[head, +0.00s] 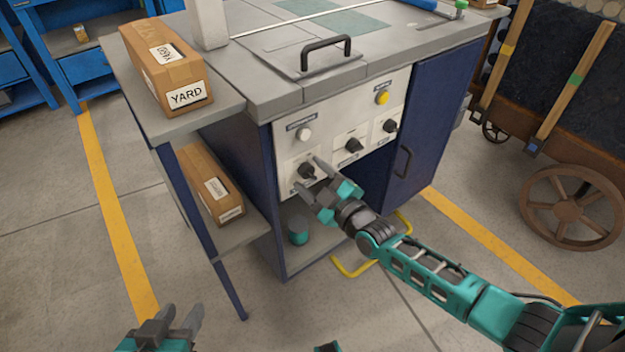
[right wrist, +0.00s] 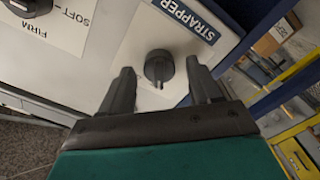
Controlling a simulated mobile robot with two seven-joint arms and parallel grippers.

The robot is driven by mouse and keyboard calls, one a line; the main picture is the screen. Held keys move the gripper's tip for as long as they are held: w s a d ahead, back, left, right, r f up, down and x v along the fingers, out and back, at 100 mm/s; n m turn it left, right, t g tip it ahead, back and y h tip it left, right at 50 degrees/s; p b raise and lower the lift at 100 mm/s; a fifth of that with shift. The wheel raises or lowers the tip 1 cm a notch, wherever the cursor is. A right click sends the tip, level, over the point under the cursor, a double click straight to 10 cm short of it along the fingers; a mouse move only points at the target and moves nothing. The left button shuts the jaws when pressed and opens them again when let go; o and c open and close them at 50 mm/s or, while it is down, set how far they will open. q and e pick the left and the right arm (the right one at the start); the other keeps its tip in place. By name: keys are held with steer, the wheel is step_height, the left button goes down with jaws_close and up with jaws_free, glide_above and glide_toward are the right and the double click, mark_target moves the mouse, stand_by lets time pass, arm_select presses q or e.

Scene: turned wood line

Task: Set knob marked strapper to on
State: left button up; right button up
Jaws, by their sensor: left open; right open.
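The strapper knob (right wrist: 158,66) is a dark round knob on a pale plate under a blue label reading STRAPPER (right wrist: 186,18) in the right wrist view. In the head view the knob (head: 306,170) is on the cabinet's front panel, lower left. My right gripper (right wrist: 161,78) is open, one finger on each side of the knob; I cannot tell whether they touch it. It also shows at the panel in the head view (head: 309,174). No on or off marks are readable. My left gripper (head: 180,317) is open and empty at the bottom left, away from the cabinet.
Two more dark knobs (head: 352,145) (head: 390,126), a white button (head: 304,134) and a yellow button (head: 382,97) share the panel. A SOFT–FIRM knob (right wrist: 28,5) is nearby. Boxes (head: 178,78) (head: 210,186) sit on the left side shelves. A wheeled cart (head: 570,205) stands right.

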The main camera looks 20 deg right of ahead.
steer(key=shift+w, duration=0.2)
steer(key=c, duration=1)
